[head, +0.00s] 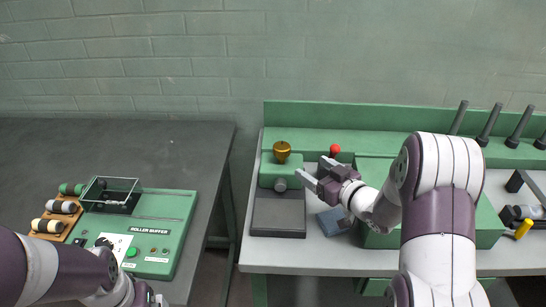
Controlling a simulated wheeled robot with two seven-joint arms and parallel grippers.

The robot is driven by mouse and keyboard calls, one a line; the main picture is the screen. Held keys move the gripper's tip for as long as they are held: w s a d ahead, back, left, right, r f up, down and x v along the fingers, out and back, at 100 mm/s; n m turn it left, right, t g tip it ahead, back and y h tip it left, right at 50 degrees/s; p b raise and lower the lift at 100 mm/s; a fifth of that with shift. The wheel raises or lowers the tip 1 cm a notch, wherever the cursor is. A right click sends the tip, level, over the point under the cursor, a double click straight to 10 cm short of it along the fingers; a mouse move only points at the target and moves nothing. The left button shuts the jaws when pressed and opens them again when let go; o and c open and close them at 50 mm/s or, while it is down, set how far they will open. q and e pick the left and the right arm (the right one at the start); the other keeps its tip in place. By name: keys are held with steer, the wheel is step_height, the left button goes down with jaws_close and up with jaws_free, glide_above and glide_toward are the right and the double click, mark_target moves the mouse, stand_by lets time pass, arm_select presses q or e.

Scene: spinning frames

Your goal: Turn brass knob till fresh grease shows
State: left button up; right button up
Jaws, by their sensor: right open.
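The brass knob (282,151) stands upright on top of a green machine block (280,171) at the left end of the right-hand bench. No grease can be made out at this size. My right gripper (312,171) is open and empty, to the right of the knob and a little lower. Its fingers point left toward the green block and are apart from the knob. My left arm comes in at the lower left. Its hand (148,296) is cut by the bottom edge, and its fingers cannot be made out.
A red ball-topped lever (335,150) stands just behind my right gripper. A dark plate (279,215) and a blue block (334,220) lie in front. The green roller buffer (160,205) and a rack of rollers (52,216) sit on the left table. A gap separates both benches.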

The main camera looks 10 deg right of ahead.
mark_target(288, 151)
steer(key=w+a, duration=0.2)
steer(key=w, duration=0.1)
steer(key=w+a+y+p, duration=0.1)
steer(key=w+a, duration=0.1)
steer(key=w, duration=0.1)
steer(key=w+a+r+n+y, duration=0.1)
steer(key=w+a, duration=0.1)
steer(key=w, duration=0.2)
steer(key=shift+w+a+t, duration=0.1)
steer(key=shift+a+t, duration=0.05)
steer(key=shift+t, duration=0.25)
steer(key=c, duration=0.9)
